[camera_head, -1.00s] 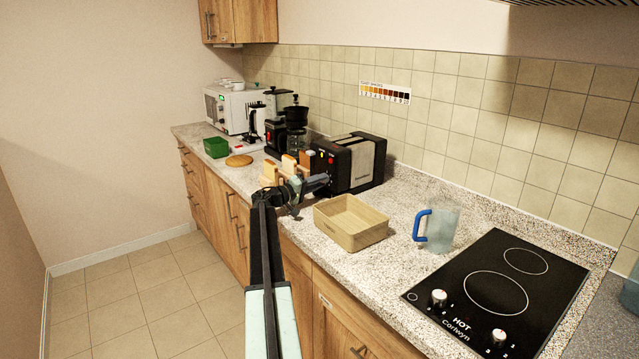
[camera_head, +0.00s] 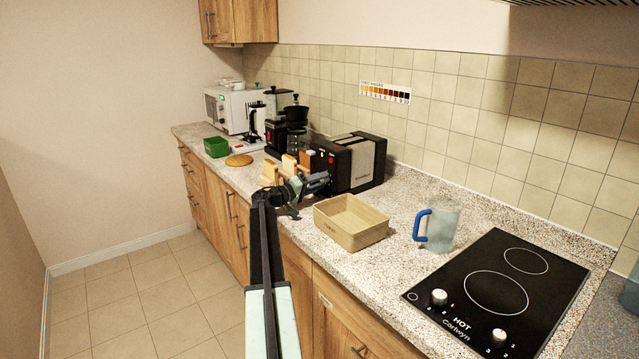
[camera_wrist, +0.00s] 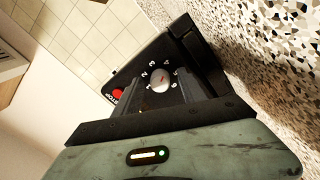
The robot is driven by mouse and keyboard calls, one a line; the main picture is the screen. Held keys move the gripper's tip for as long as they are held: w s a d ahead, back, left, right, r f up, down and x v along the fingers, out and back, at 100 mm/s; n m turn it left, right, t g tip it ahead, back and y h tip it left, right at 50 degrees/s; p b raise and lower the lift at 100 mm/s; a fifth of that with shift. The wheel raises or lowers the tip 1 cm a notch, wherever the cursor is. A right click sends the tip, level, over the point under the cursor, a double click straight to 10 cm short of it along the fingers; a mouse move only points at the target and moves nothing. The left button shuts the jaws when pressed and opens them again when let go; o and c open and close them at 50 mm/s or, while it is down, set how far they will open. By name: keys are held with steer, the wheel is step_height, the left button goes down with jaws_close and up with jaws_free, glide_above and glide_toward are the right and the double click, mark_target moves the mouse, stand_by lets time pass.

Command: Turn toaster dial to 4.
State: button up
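The black and silver toaster (camera_head: 362,178) stands on the counter against the tiled wall. In the wrist view its end panel shows a pale round dial (camera_wrist: 160,80) ringed by numbers, with a small reddish mark on its face; I cannot tell which number it points to. A red stop button (camera_wrist: 117,94) is left of the dial. My gripper (camera_head: 324,181) is at the toaster's control end. In the wrist view my gripper (camera_wrist: 172,88) is open, with the dial between the fingertips, nearer the left one. Whether either finger touches it is unclear.
A wooden box (camera_head: 350,232) stands right of my gripper, close to it. A wooden rack (camera_head: 288,170) with bread slices is just left. A jug with a blue handle (camera_head: 440,228) and a black hob (camera_head: 500,290) are further right. A shade chart (camera_head: 385,92) hangs on the tiles.

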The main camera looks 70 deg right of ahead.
steer(key=v, duration=0.8)
stand_by(0.4)
